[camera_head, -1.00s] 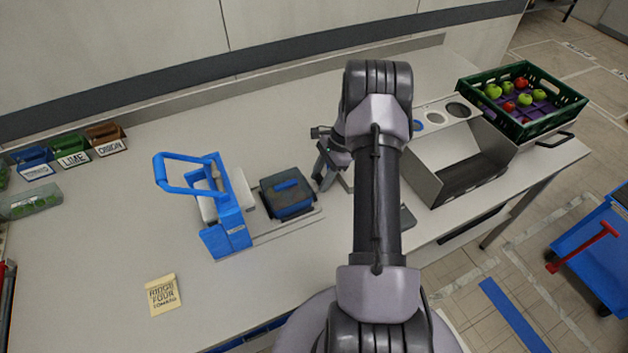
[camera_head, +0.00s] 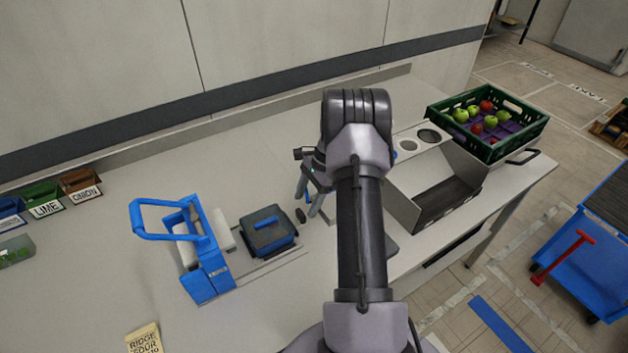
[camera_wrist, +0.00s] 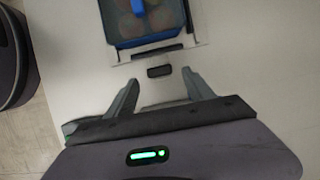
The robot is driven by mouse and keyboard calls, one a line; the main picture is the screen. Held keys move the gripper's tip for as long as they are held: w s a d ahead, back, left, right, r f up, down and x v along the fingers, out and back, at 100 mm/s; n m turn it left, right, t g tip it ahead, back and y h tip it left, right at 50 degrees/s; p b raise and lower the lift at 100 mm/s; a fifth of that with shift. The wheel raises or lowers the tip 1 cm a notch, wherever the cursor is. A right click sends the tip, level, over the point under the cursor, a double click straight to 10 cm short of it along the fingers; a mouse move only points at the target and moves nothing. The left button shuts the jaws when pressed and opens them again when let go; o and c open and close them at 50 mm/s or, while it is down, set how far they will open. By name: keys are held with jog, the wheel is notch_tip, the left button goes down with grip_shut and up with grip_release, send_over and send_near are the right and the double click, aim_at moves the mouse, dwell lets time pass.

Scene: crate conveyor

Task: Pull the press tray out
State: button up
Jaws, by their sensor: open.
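The blue press (camera_head: 203,249) with its loop handle stands on the counter. The press tray (camera_head: 249,262) lies just right of it and carries a dark box with a blue-handled lid (camera_head: 268,232). In the wrist view the tray's front edge (camera_wrist: 165,50) and a small black grip (camera_wrist: 160,71) show, with round brownish things under the box lid. My gripper (camera_wrist: 161,80) is open. Its fingertips are spread either side of the black grip, just short of it or level with it; contact is not clear. In the head view my gripper (camera_head: 309,202) is right of the tray, partly behind my arm.
A metal chute unit (camera_head: 432,190) and a green crate (camera_head: 490,150) of apples stand at the right. Labelled bins (camera_head: 80,182) sit at the far left, a yellow note (camera_head: 145,340) at the front. A blue cart (camera_head: 590,255) is on the floor.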

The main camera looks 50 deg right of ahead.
jog(key=p+v, duration=0.2)
jog(key=v, duration=1.1)
jog(key=shift+f, duration=0.15)
